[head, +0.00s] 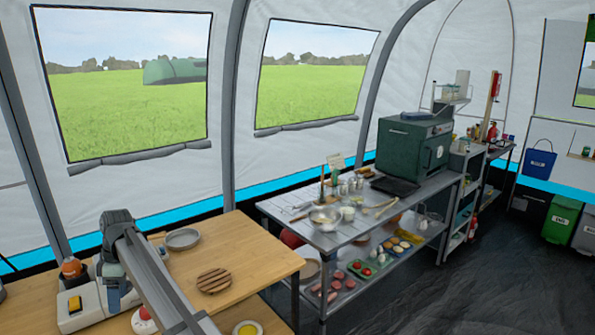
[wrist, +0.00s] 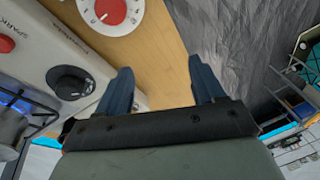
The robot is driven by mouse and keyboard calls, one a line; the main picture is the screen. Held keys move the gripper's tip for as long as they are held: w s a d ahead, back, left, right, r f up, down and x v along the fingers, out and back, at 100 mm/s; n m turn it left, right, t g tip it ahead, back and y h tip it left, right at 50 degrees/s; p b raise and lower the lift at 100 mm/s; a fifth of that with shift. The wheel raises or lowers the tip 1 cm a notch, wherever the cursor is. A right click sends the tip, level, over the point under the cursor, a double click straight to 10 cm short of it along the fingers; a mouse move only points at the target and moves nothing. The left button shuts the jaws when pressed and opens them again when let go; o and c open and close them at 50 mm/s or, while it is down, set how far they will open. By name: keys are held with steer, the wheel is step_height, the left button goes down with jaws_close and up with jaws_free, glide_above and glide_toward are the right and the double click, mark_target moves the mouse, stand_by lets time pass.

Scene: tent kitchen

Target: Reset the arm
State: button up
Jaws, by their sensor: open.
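My gripper (wrist: 162,88) shows in the wrist view with its two dark blue fingers spread apart and nothing between them. The wooden table edge and the dark floor lie beyond the fingers. In the head view my grey arm crosses the lower left over the wooden table (head: 262,262); I cannot make out the fingers there.
On the wooden table are a grey plate (head: 183,239), a slatted wooden trivet (head: 214,281) and a yellow-filled dish (head: 247,328). A white appliance (wrist: 48,55) with a black knob is left of my fingers. A metal table (head: 290,206) with a green oven (head: 413,149) stands right; dark floor (head: 455,290) is open.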

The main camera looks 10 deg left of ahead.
steer(key=s+d+f+m+g, duration=0.15)
steer(key=d+f+m, duration=0.45)
steer(key=d+f, duration=1.55)
steer(key=s+d+f+m, duration=0.3)
steer(key=d+f+m, duration=0.4)
steer(key=d+f, duration=1.4)
steer(key=s+d+f+m+g+h, duration=0.1)
steer(key=s+d+f+m, duration=0.15)
steer(key=s+d, duration=0.45)
steer(key=s+d+f+m, duration=0.2)
steer(key=s+d+f, duration=0.15)
steer(key=d, duration=0.85)
steer(key=s+d+f+m, duration=0.2)
steer(key=s+d, duration=0.3)
steer(key=s, duration=0.3)
steer(key=s+d+f+m+g, duration=0.1)
steer(key=s+d+m, duration=0.2)
steer(key=s+d, duration=0.2)
steer(key=s, duration=0.3)
steer(key=shift+f, duration=0.4)
steer(key=shift+s+a+m+g, duration=0.1)
steer(key=shift+a+m+g, duration=0.05)
steer(key=shift+m+g, duration=0.1)
